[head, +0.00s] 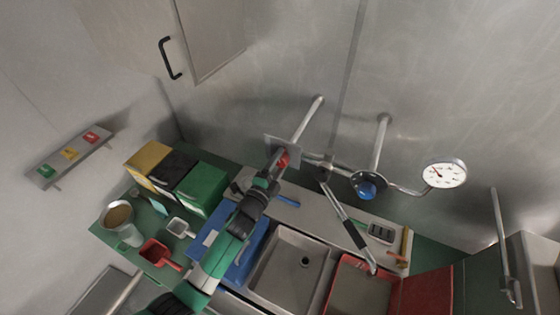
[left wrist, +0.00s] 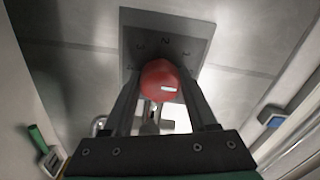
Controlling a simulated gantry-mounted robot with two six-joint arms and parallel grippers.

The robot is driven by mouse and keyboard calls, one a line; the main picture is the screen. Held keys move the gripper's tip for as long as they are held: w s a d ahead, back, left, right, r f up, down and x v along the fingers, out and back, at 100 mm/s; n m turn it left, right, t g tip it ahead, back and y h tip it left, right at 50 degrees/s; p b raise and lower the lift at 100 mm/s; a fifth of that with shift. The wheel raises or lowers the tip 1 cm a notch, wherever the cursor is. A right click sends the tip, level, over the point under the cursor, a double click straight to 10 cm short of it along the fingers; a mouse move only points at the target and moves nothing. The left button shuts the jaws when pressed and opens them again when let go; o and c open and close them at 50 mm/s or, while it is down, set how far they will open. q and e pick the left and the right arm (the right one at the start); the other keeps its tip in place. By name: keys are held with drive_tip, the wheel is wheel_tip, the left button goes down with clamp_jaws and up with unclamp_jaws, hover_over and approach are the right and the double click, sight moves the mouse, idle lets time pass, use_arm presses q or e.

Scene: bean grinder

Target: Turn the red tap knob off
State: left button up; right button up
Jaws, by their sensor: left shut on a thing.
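The red tap knob (head: 283,159) sits on a grey square plate (head: 272,142) at the wall end of a pipe. In the left wrist view the round red knob (left wrist: 161,81), with a pale mark on its face, stands in front of the grey plate (left wrist: 192,40). My left gripper (head: 276,163) reaches up to the knob from below. In the left wrist view its two fingers (left wrist: 160,90) lie on either side of the knob and are shut on it. In the head view the gripper partly hides the knob. My right gripper is in neither view.
A blue knob (head: 367,188) is on the pipework to the right, near a round gauge (head: 444,173). A spout with a black sleeve (head: 355,234) hangs over the sink (head: 290,262). Yellow, black and green boxes (head: 203,190) stand left of my arm.

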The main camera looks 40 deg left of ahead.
use_arm(q)
drive_tip(key=o, duration=1.4)
drive_tip(key=shift+c, duration=0.2)
drive_tip(key=shift+s, duration=0.1)
drive_tip(key=shift+s+d, duration=0.15)
drive_tip(key=shift+s, duration=0.2)
drive_tip(key=v, duration=1)
drive_tip(key=shift+s+p, duration=0.35)
drive_tip(key=shift+p, duration=0.1)
drive_tip(key=shift+d, duration=0.1)
